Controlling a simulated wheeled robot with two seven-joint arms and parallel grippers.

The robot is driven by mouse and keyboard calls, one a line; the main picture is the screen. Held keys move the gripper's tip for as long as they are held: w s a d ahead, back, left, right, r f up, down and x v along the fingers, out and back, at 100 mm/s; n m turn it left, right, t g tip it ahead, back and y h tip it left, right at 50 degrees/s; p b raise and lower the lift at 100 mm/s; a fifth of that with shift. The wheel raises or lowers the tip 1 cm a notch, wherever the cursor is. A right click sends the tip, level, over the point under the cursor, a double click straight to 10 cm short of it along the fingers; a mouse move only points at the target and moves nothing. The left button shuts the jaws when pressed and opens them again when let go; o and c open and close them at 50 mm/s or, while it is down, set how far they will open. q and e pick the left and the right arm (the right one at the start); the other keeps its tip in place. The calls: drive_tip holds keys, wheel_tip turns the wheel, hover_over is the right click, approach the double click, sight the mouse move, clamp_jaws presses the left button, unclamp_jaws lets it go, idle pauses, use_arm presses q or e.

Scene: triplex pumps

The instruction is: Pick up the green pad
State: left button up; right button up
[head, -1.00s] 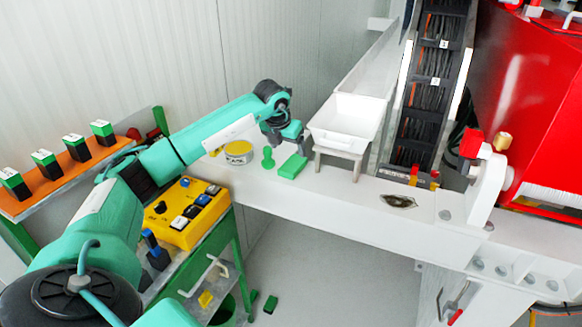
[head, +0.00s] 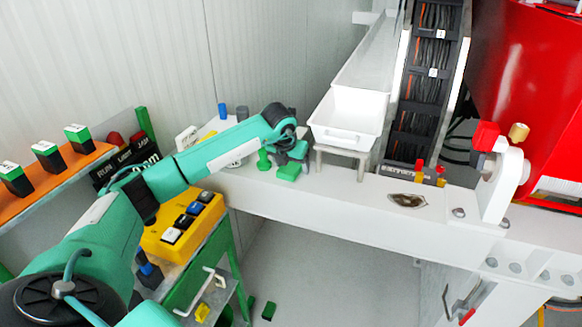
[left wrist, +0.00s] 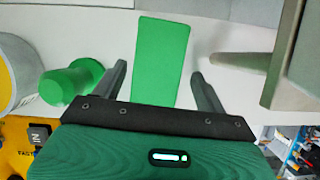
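The green pad (head: 288,172) lies on the white beam, beside a green peg-like piece (head: 264,159) and in front of the white tray's stand. In the left wrist view the pad (left wrist: 161,50) is a flat green rectangle. My left gripper (head: 297,152) is right above the pad and partly covers it in the head view. In the left wrist view its two fingers (left wrist: 160,75) are spread, one on each side of the pad's near part, with gaps to both edges. The pad's near end is hidden by the gripper body. My right gripper is not in view.
The white tray (head: 345,118) on its stand (head: 361,166) is close to the right of my left gripper. The green peg-like piece shows left of the fingers in the left wrist view (left wrist: 70,82). A yellow button box (head: 185,225) stands lower left.

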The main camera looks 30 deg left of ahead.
sight(291, 166)
use_arm(q)
drive_tip(key=c, duration=0.3)
drive_tip(key=shift+a+f, duration=0.1)
drive_tip(key=shift+a, duration=0.15)
drive_tip(key=c, duration=0.5)
drive_tip(key=shift+c, duration=0.2)
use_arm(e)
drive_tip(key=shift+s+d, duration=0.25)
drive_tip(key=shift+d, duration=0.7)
